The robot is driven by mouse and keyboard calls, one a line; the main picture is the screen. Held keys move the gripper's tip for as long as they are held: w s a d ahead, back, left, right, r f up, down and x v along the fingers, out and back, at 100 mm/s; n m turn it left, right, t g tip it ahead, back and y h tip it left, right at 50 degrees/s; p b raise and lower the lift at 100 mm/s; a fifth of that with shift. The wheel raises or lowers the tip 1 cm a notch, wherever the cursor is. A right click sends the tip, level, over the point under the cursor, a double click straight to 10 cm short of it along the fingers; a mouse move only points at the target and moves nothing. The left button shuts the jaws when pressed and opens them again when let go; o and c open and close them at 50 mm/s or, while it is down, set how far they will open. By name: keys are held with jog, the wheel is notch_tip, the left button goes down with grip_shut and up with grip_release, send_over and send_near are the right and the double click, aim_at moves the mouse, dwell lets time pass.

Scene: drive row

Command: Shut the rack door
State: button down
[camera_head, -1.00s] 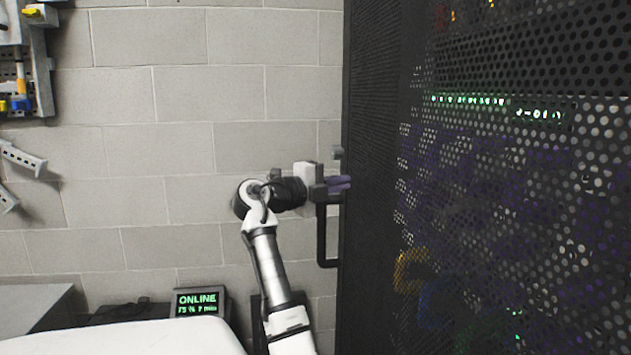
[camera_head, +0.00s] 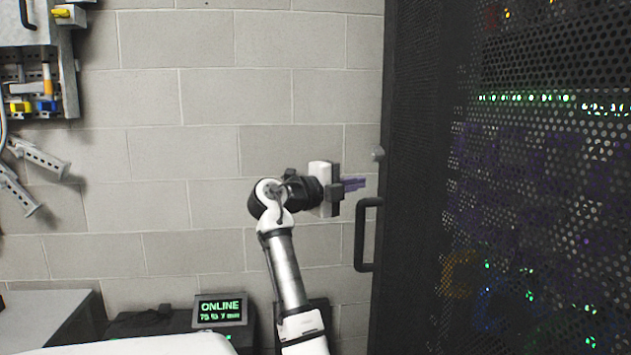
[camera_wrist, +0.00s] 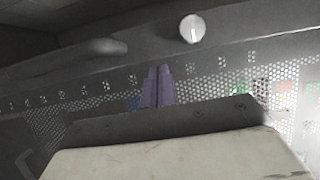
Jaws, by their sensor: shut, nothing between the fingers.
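The rack door (camera_head: 535,215) is a dark perforated mesh panel filling the right of the head view. It also shows in the wrist view (camera_wrist: 205,68). On its left edge are a dark bar handle (camera_head: 361,238) and a small round pale knob (camera_head: 377,154), which also shows in the wrist view (camera_wrist: 192,28). I cannot tell whether the door is fully shut. My gripper (camera_head: 364,184) has purple fingers, shut and empty. In the head view they point right, between knob and handle, just left of the door edge. In the wrist view the fingers (camera_wrist: 157,88) appear in front of the mesh.
A block wall (camera_head: 190,150) stands behind my arm. A lit ONLINE display (camera_head: 221,311) sits on a dark unit at lower left. A grey box with fittings (camera_head: 40,70) hangs at upper left. Green lights and cables show through the mesh.

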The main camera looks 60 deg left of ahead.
jog(key=s+a+p, duration=0.1)
jog(key=s+a, duration=0.2)
jog(key=a, duration=0.4)
jog(key=shift+w, duration=0.1)
